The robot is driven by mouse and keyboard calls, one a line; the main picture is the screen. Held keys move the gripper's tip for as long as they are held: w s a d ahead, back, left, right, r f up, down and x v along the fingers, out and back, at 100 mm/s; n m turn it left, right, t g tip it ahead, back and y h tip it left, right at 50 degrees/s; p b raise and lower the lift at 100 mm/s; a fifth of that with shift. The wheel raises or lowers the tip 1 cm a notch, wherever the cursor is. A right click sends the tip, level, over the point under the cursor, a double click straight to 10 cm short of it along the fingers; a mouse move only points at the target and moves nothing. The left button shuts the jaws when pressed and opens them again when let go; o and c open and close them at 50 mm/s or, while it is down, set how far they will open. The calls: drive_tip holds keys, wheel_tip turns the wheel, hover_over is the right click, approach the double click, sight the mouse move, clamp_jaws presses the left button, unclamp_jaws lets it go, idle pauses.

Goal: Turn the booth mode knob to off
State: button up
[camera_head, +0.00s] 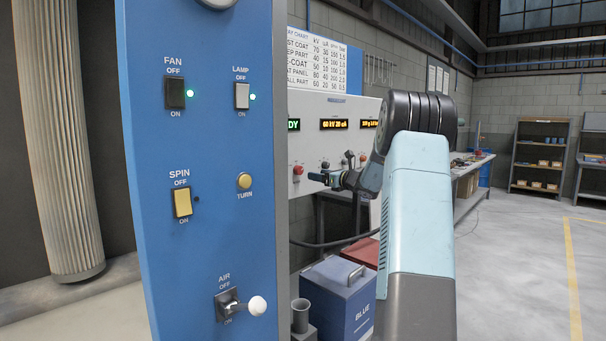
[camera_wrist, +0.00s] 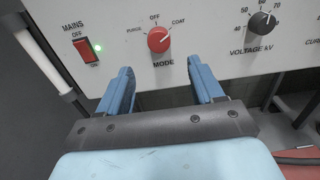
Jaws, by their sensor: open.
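The round red mode knob (camera_wrist: 158,40) is on a pale control panel (camera_wrist: 215,25), with MODE below it and PURGE, OFF and COAT around its top. Its white pointer appears to aim up and right, toward COAT. In the head view the red knob (camera_head: 298,170) shows at the panel's left. My gripper (camera_wrist: 160,78) is open and empty, its two blue fingers apart below the knob, not touching it. In the head view my gripper (camera_head: 318,177) is just right of the knob, in front of the panel.
A blue switch panel (camera_head: 215,130) fills the near left. A blue bin (camera_head: 340,300) stands below my arm.

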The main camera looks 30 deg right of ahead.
sight(301, 171)
drive_tip(key=x, duration=0.9)
drive_tip(key=shift+c, duration=0.3)
drive_tip(key=shift+d, duration=0.1)
drive_tip(key=c, duration=1)
drive_tip(key=shift+n, duration=0.3)
drive_tip(key=n, duration=0.5)
drive_tip(key=shift+n, duration=0.3)
drive_tip(key=n, duration=0.5)
drive_tip(key=shift+f, duration=0.1)
drive_tip(key=shift+f+n, duration=0.1)
drive_tip(key=shift+n, duration=0.3)
drive_tip(key=o, duration=1.1)
drive_tip(key=shift+c, duration=0.2)
